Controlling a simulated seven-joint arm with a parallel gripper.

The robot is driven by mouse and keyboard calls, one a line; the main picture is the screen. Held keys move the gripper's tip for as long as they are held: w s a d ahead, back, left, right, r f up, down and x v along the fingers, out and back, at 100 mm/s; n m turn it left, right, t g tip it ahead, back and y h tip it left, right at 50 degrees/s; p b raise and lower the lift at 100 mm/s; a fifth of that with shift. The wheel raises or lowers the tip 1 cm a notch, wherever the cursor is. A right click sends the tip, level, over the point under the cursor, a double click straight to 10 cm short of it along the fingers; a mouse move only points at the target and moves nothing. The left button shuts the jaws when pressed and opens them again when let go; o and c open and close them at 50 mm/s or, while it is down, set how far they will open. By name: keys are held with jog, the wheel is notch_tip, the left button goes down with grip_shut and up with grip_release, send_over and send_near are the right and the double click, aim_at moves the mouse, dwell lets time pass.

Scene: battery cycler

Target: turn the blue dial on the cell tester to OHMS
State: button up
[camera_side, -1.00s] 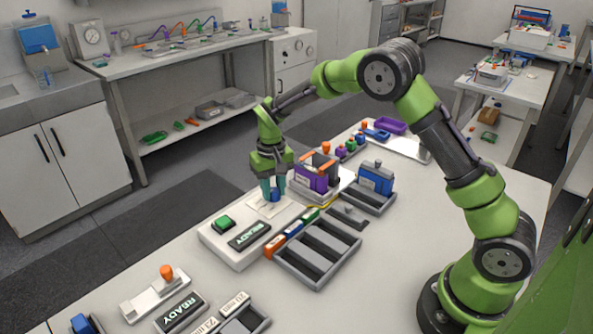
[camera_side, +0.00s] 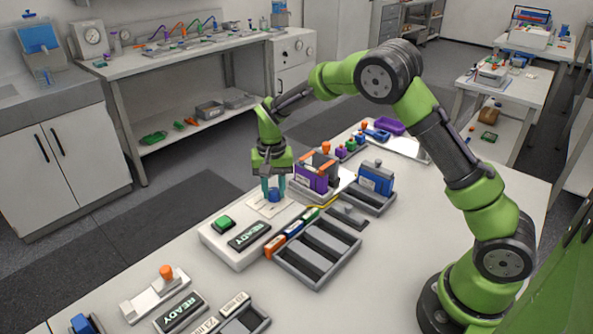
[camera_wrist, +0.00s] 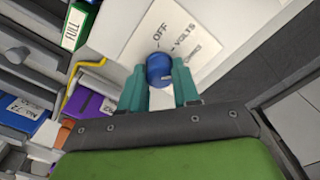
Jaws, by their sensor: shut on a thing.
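The blue dial (camera_side: 275,195) stands on the white cell tester (camera_side: 228,256), on a pale label plate (camera_side: 258,208). In the wrist view the blue dial (camera_wrist: 159,68) sits between the teal fingertips, with OFF and VOLTS printed on the plate (camera_wrist: 165,33); a third, smaller word to the right is too blurred to read surely. The mark that the dial points at is not clear. My gripper (camera_side: 273,188) points down and is shut on the dial; its fingers (camera_wrist: 159,88) touch both sides. The tester also has a green button (camera_side: 223,223) and a READY display (camera_side: 249,236).
A grey tray (camera_side: 318,252) with empty slots and coloured cells (camera_side: 290,232) lies right of the tester. A purple holder (camera_side: 312,178) and a blue block unit (camera_side: 375,178) stand close behind. A yellow cable (camera_side: 325,202) runs nearby. The front right tabletop is clear.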

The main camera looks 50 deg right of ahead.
aim_at(273, 188)
jog(key=o, duration=1.1)
jog(key=shift+c, duration=0.2)
jog(key=shift+r, duration=0.1)
notch_tip(273, 188, up, 17)
jog(key=s+a+r+n+t+y, duration=0.1)
jog(key=s+n+t, duration=0.1)
jog(key=s, duration=1)
jog(key=s+a+r+n+t+y, duration=0.1)
jog(key=s+t, duration=0.4)
jog(key=s, duration=0.8)
jog(key=shift+s+a+r+n, duration=0.15)
jog(key=shift+a+r+n, duration=0.2)
jog(key=shift+n, duration=0.35)
